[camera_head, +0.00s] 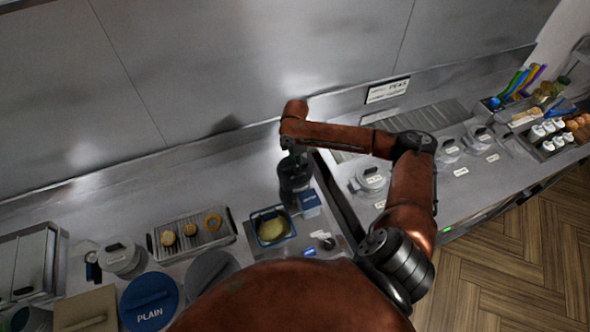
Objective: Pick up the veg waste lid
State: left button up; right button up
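I cannot read a veg waste label on any lid. Candidate lids are a round blue lid marked PLAIN (150,301), a round grey lid (211,270) right of it, and a small pale lid (119,254) on a pot behind. Round lids with white tags are set in the right-hand counter, among them a near one (371,179) and a farther one (449,148). My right gripper (294,190) points down over the counter, beside a small blue box (309,203). Its fingers are too dark to judge. My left gripper is out of view.
A tray with round food pieces (193,254) and a blue-rimmed container with yellowish contents (272,243) stand on the left counter. Bottles and colourful handled tools (520,84) stand at far right. My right arm covers the middle. Steel wall runs behind.

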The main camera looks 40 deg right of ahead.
jog(key=shift+f, duration=0.15)
dwell(0.4)
grip_shut()
dwell(0.4)
